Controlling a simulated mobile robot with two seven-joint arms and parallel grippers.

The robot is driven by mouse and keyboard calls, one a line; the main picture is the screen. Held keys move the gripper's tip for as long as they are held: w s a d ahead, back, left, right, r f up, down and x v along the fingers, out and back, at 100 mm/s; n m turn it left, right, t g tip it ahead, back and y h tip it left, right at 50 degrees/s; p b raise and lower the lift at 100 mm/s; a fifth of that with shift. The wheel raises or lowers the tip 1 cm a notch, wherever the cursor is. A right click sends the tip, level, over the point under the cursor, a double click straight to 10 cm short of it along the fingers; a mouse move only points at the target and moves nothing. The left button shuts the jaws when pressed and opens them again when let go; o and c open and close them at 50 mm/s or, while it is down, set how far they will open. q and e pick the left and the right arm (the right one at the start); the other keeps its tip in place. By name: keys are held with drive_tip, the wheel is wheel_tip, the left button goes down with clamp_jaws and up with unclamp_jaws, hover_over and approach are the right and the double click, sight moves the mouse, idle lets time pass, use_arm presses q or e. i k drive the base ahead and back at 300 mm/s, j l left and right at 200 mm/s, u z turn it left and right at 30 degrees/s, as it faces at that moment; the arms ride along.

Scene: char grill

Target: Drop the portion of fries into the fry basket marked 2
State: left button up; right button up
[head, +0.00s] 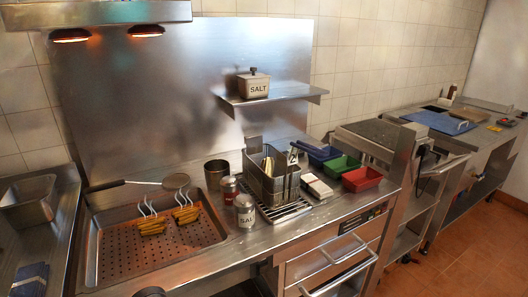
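Two portions of fries, a left one (151,226) and a right one (186,215), lie apart in a perforated metal tray (122,262). Pale curved strands rise from each; I cannot tell what they are. A metal fry basket (262,186) stands on a wire rack right of the tray. A plate marked 2 (292,156) shows at its upper right. Something thin and yellowish shows inside the basket, too small to identify. Neither of my grippers can be made out in the head view. Dark rounded shapes at the bottom edge are too cut off to identify.
Salt shaker (246,211), red-labelled can (229,189) and metal cup (216,174) stand between tray and basket. Blue, green (338,168) and red (362,179) bins sit right of the basket. A skimmer (175,182) lies along the tray's back. A shelf (272,98) overhangs behind.

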sight(282, 199)
drive_tip(key=i+l+u, duration=0.15)
drive_tip(key=l, duration=0.3)
drive_tip(key=i+l+u, duration=0.1)
drive_tip(key=l, duration=0.35)
drive_tip(key=i+l+u, duration=0.15)
drive_tip(key=l, duration=0.3)
drive_tip(key=i+l+u, duration=0.15)
drive_tip(key=l, duration=0.35)
drive_tip(key=i+l+u, duration=0.15)
drive_tip(key=l, duration=0.35)
